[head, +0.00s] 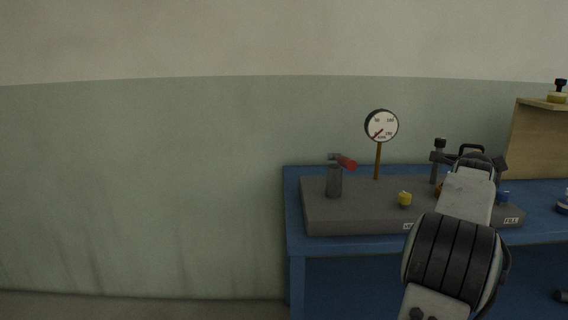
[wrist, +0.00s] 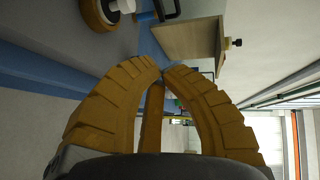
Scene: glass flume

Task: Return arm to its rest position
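My arm rises from the bottom right of the head view and reaches over the grey block (head: 320,218) on the blue bench. It hides part of the block and most of my gripper. In the wrist view my gripper (wrist: 163,74) has ridged yellow-brown fingers. Their tips come together at the top, with a narrow brown bar visible in the gap behind them. The fingers look shut, and I see no object held between them.
The block carries a gauge (head: 382,126) on a post, a red-handled valve (head: 346,162) and a yellow knob (head: 405,198). A wooden board (head: 535,140) stands at the right, on the blue bench (head: 295,215). The left side shows bare wall and clear floor.

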